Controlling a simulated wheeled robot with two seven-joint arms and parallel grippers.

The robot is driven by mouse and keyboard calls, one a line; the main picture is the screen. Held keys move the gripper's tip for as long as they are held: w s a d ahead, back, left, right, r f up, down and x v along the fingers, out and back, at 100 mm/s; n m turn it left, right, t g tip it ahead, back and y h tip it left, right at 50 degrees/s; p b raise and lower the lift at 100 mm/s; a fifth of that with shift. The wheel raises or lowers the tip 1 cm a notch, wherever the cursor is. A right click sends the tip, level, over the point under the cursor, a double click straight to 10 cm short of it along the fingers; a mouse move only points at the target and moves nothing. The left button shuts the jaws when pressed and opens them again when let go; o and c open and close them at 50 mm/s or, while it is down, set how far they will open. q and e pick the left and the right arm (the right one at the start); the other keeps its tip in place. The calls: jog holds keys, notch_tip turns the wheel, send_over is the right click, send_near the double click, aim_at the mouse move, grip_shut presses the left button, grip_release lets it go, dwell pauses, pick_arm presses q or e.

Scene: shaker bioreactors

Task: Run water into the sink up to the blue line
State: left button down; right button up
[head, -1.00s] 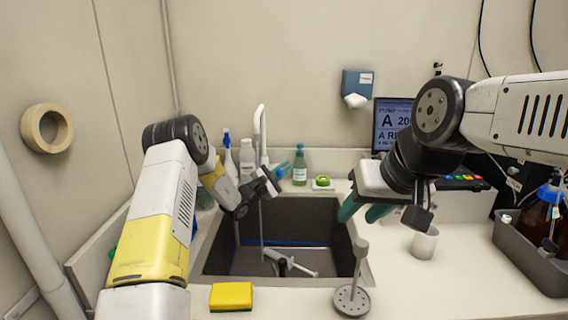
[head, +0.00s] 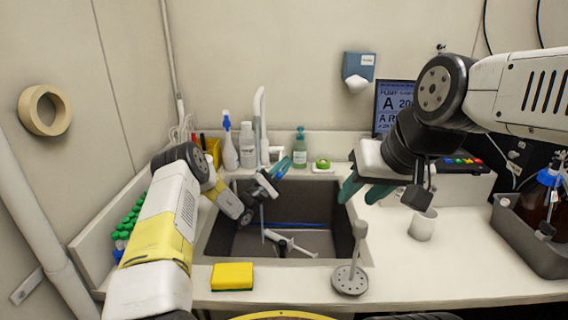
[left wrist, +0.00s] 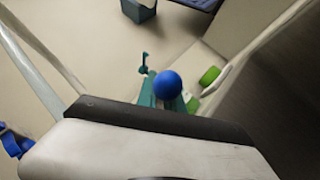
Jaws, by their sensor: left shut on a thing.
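The dark sink (head: 330,205) is set in the counter, with a blue line (head: 295,224) across its inner back wall. A white tap (head: 260,110) stands behind it. A thin pale vertical streak (head: 262,225) shows below my left gripper; I cannot tell whether it is running water. The water level is unclear. My left gripper (head: 277,172) is over the sink's back left part. In the left wrist view its teal fingers are shut at a blue round knob (left wrist: 167,85); what the knob belongs to is hidden. My right gripper (head: 365,192) is open and empty above the sink's right edge.
A white fitting (head: 290,244) lies in the sink. A yellow sponge (head: 232,277) and a grey stemmed disc (head: 351,278) are on the front counter. Bottles (head: 300,150) stand behind. A white cup (head: 423,225) and a grey tray (head: 530,240) are at right.

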pick_arm(q)
jog(key=c, duration=1.5)
grip_release()
jog(key=s+r, duration=0.1)
jog(key=s, duration=0.4)
jog(key=s+r, duration=0.2)
jog(key=s, duration=0.3)
jog(key=s+r, duration=0.2)
jog(key=s, duration=0.4)
jog(key=shift+a, duration=0.2)
